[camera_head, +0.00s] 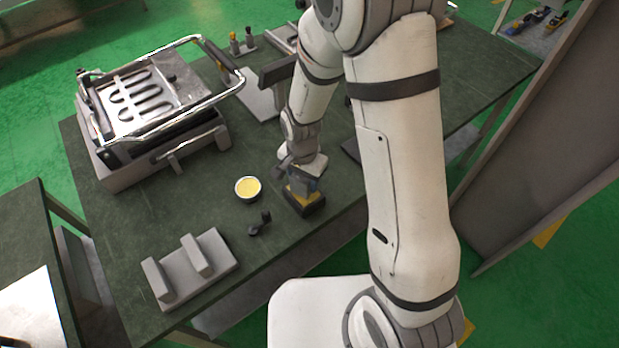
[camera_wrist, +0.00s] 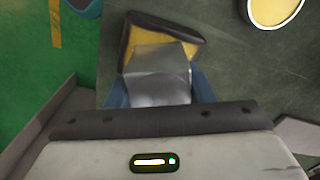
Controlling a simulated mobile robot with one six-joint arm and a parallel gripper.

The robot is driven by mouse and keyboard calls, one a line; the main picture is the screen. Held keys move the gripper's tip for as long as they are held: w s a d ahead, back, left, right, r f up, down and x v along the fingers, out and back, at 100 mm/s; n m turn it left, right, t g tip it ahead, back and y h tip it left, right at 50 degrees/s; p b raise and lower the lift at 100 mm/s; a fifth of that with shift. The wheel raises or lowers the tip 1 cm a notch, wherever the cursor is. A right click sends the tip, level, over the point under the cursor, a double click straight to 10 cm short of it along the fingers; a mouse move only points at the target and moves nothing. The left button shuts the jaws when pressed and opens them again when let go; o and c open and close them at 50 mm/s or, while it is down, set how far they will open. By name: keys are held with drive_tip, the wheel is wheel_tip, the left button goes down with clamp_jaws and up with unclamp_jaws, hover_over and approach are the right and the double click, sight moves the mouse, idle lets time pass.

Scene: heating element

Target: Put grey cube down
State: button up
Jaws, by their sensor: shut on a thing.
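The grey cube (camera_wrist: 158,68) shows in the wrist view as a shiny metallic block between the blue fingers of my gripper (camera_wrist: 160,92). My gripper is shut on it. The cube is over a black open box with a yellow inside (camera_wrist: 192,46), covering part of it. I cannot tell whether the cube touches the box. In the head view my gripper (camera_head: 304,182) points down at this black and yellow box (camera_head: 312,207) near the table's front edge. The cube cannot be made out clearly there.
A round cup with yellow contents (camera_head: 248,188) stands left of the box. A small black part (camera_head: 260,224) lies close by. A grey fixture with two upright blocks (camera_head: 190,268) is at the front left. A press-like device with handles (camera_head: 160,105) stands at the back left of the green table (camera_head: 140,215).

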drive_tip(key=shift+f, duration=0.2)
drive_tip(key=shift+f, duration=0.2)
drive_tip(key=o, duration=1.3)
drive_tip(key=shift+r, duration=0.1)
